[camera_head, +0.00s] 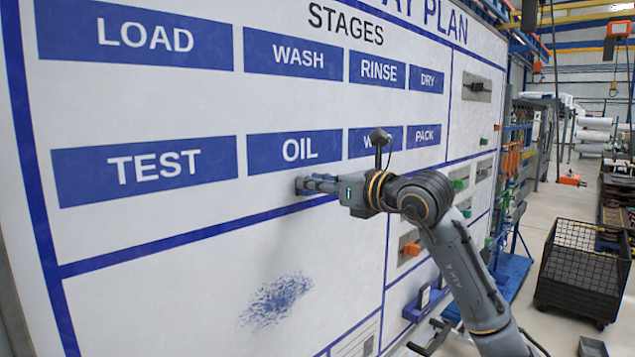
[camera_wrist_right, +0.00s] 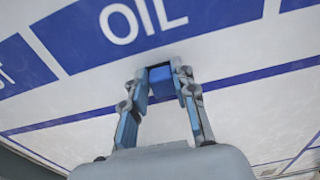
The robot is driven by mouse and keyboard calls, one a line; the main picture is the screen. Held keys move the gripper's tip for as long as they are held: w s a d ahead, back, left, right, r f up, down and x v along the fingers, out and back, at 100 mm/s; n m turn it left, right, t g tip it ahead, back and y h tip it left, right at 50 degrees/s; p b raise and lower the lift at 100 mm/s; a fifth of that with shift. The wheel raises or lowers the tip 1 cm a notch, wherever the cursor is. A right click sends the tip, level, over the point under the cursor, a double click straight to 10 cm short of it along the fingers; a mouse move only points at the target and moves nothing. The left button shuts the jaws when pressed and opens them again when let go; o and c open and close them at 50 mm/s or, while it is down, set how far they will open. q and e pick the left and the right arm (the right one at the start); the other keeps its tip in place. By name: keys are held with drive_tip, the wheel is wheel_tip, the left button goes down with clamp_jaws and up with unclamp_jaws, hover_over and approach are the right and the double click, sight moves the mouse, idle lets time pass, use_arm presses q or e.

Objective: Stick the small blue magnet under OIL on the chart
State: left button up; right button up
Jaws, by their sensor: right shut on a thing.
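The white chart (camera_head: 180,255) fills the left of the head view. Its blue OIL label (camera_head: 298,151) is in the lower row, between TEST (camera_head: 146,169) and a label partly hidden by my arm. OIL also shows at the top of the right wrist view (camera_wrist_right: 143,18). My right gripper (camera_head: 303,186) is at the chart just below OIL. In the wrist view it is shut on a small blue magnet (camera_wrist_right: 162,80), between its fingertips below the OIL label. I cannot tell whether the magnet touches the chart. My left gripper is not in view.
A blue line crosses the chart below the labels. A blue speckled smudge (camera_head: 275,302) is lower on the chart. Small coloured pieces sit on holders at the chart's right side. A black mesh bin (camera_head: 583,265) stands on the floor to the right.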

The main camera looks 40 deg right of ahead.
drive_tip(key=o, duration=1.1)
drive_tip(key=shift+s, duration=0.1)
